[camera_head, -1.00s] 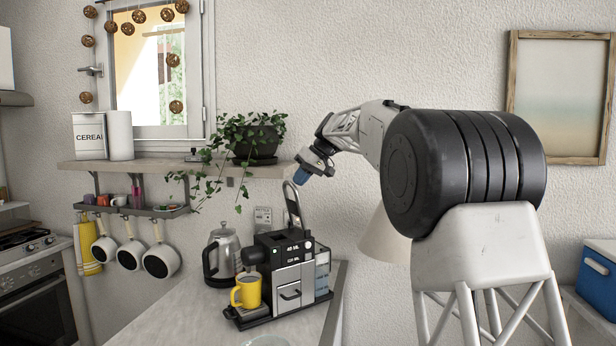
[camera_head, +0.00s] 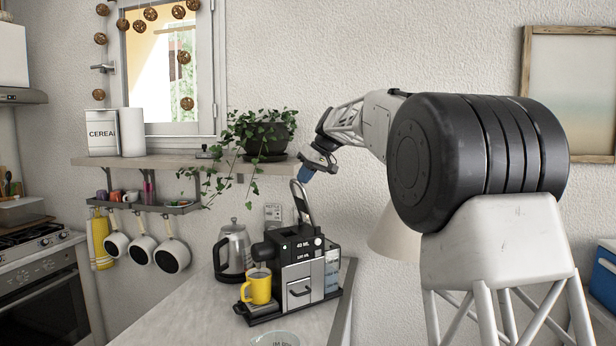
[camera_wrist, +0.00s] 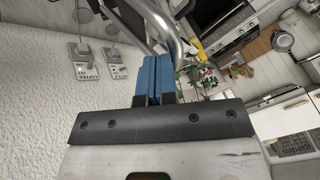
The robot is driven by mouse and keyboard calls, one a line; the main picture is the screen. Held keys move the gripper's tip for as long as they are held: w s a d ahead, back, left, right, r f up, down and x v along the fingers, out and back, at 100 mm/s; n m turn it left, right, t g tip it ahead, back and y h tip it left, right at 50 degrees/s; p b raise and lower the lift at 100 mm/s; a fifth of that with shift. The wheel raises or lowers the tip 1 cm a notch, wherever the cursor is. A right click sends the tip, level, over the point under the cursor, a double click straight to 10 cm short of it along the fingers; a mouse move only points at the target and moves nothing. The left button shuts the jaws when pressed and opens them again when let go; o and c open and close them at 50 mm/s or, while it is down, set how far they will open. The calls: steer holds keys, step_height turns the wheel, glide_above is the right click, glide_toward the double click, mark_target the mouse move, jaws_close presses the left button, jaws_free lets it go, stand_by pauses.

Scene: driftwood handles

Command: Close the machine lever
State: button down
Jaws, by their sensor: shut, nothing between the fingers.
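The coffee machine (camera_head: 300,272) stands on the counter, black and silver. Its metal lever (camera_head: 301,200) is a loop that stands raised above the machine's top. My gripper (camera_head: 306,174) is just above and beside the lever's upper end in the head view. In the wrist view my gripper's blue fingers (camera_wrist: 154,76) are together and empty. The curved silver lever (camera_wrist: 166,30) passes just beyond the fingertips there. I cannot tell whether the fingers touch it.
A yellow mug (camera_head: 258,287) stands on the machine's drip tray, with a kettle (camera_head: 233,252) behind it. A shelf (camera_head: 185,161) with a trailing plant (camera_head: 262,132) is close to my gripper's left. A glass (camera_head: 275,338) is at the counter's front.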

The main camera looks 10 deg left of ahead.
steer(key=shift+s+a, duration=0.3)
steer(key=shift+s, duration=0.05)
steer(key=shift+s+a+f+n+t+h, duration=0.35)
steer(key=shift+s+a+f+t+h, duration=1.1)
steer(key=shift+f, duration=0.6)
steer(key=shift+s+a+f+n+t+h, duration=0.4)
steer(key=shift+s+a+f+t+h, duration=0.75)
steer(key=shift+s+a+f, duration=0.65)
steer(key=shift+s+a+f+n+t+h, duration=0.35)
steer(key=shift+s+a+f+t+h, duration=0.95)
steer(key=shift+f, duration=0.95)
steer(key=shift+r, duration=0.15)
steer(key=shift+w+r, duration=0.1)
steer(key=shift+r, duration=0.25)
steer(key=v, duration=1.2)
steer(key=shift+w+a, duration=0.15)
steer(key=shift+w, duration=0.05)
